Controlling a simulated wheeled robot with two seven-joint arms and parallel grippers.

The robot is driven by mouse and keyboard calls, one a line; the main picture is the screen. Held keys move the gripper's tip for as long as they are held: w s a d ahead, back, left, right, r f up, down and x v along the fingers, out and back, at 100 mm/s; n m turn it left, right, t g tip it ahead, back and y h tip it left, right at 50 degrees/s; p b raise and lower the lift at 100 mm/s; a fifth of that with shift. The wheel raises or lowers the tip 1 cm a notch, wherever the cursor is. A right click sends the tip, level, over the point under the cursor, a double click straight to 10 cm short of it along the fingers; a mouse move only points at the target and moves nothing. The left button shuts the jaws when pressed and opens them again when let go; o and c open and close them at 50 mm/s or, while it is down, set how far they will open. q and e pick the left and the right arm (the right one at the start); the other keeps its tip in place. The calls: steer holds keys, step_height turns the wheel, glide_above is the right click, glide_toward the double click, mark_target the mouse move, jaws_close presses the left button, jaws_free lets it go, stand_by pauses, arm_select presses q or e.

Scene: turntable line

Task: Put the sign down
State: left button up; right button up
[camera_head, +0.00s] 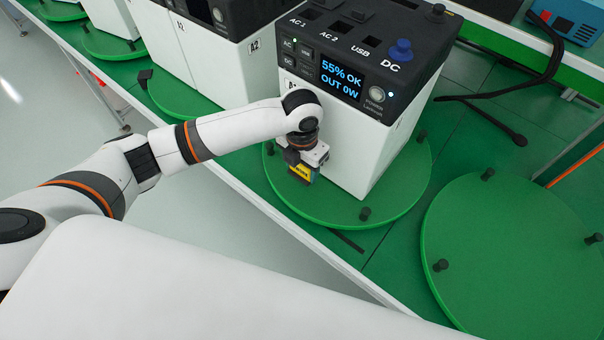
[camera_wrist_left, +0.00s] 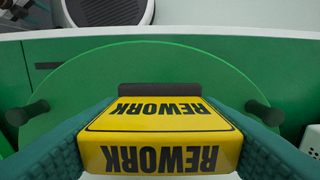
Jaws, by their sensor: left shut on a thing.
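The sign (camera_wrist_left: 165,118) is yellow with black REWORK lettering, upside down in the left wrist view. It also shows as a small yellow piece (camera_head: 301,171) in the head view. My left gripper (camera_head: 304,166) is shut on it, with a teal finger on each side in the left wrist view (camera_wrist_left: 160,150). It holds the sign over the front of a green turntable (camera_head: 325,205), beside the front face of a white and black power station (camera_head: 345,135). I cannot tell whether the sign touches the turntable. My right gripper is not in view.
The power station's screen (camera_head: 341,79) reads 55% OK, OUT 0W. Small black pegs (camera_head: 364,213) stand on the turntable's rim. An empty green turntable (camera_head: 520,250) lies to the right. More power stations stand at the upper left. A black cable (camera_head: 490,112) lies behind.

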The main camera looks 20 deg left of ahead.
mark_target(302, 177)
arm_select(q)
step_height(302, 177, down, 5)
steer(key=shift+r, duration=0.1)
steer(key=shift+f, duration=0.2)
steer(key=shift+f, duration=0.2)
steer(key=o, duration=1)
steer(key=shift+r, duration=0.1)
step_height(302, 177, up, 12)
steer(key=shift+r+b, duration=0.15)
steer(key=shift+b, duration=0.5)
